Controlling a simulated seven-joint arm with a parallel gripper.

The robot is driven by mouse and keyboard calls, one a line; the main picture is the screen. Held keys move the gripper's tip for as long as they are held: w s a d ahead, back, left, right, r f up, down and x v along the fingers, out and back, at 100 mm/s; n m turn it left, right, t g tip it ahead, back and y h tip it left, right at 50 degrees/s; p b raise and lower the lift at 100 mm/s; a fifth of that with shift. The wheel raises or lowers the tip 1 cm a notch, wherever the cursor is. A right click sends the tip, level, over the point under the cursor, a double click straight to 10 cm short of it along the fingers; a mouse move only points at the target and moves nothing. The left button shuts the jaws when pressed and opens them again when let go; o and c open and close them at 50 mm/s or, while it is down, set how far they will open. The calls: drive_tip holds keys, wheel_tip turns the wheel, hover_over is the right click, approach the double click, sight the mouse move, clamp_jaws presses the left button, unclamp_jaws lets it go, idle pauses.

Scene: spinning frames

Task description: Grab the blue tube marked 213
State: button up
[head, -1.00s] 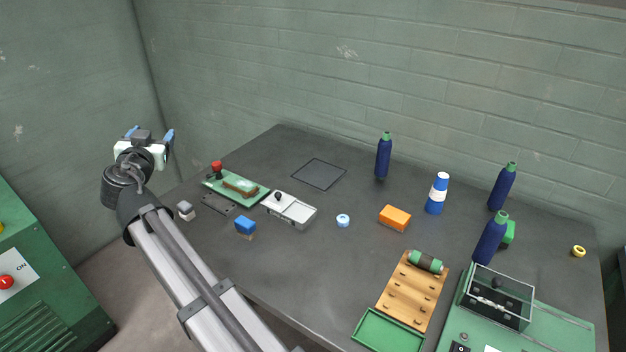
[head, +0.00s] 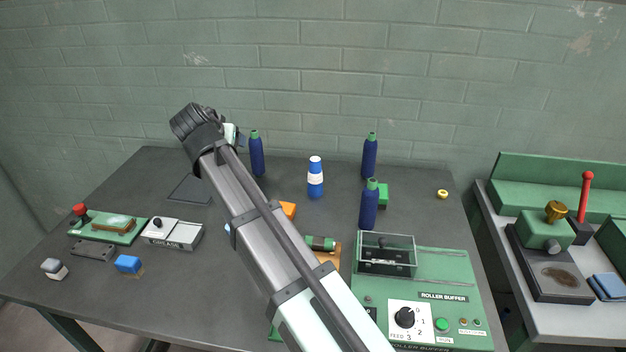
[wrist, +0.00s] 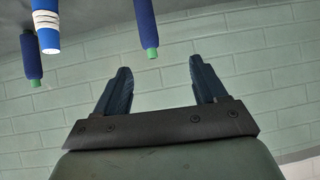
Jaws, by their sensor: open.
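A bright blue tube (head: 315,188) with a white band and white cap stands upright near the back of the table. It also shows at the upper left of the wrist view (wrist: 45,18), which is upside down. No number is readable on it. Three darker navy tubes with green caps stand around it: one to its left (head: 257,158), one at the back right (head: 369,160) and one nearer on the right (head: 368,210). My gripper (head: 238,137) is raised near the left navy tube, partly hidden by my arm. In the wrist view its jaws (wrist: 160,75) are apart and empty.
An orange block (head: 288,209) lies partly behind my arm. The roller buffer (head: 440,290) with its clear-lidded box fills the front right. The wall closes the back.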

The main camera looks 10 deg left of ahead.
drive_tip(key=w+d+f+g+h, duration=0.15)
drive_tip(key=w+d, duration=0.25)
drive_tip(key=d, duration=0.7)
drive_tip(key=g, duration=0.3)
approach(317, 161)
drive_tip(key=shift+m+y, duration=0.25)
drive_tip(key=shift+m, duration=0.05)
drive_tip(key=x, duration=0.8)
drive_tip(key=shift+d+f, duration=0.1)
drive_tip(key=shift+d, duration=0.15)
drive_tip(key=shift+a+x, duration=0.15)
drive_tip(key=shift+x, duration=1.15)
drive_tip(key=shift+a+x, duration=0.2)
drive_tip(key=shift+x, duration=1.15)
drive_tip(key=c, duration=1.1)
